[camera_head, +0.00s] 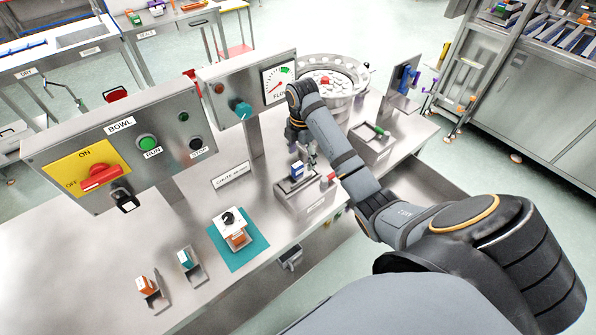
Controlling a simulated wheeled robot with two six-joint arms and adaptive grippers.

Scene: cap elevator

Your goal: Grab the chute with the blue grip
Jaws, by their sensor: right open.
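A part with a blue grip (297,170) stands in a grey metal holder (301,197) near the front edge of the bench; I take it to be the chute. My right gripper (309,160) hangs just above and beside the blue grip. It is open and points down; its fingers are small and partly overlap the holder's back. I cannot tell whether they touch anything. A part with a teal grip (186,258) and one with an orange grip (146,287) lie further left. My left gripper is out of view.
A control panel (120,143) with red, green and black knobs stands at the left, beside a flow gauge panel (247,90). A round bowl (341,72) is behind my right arm. A teal mat (223,252) carries a small device. Bare bench lies at the lower left.

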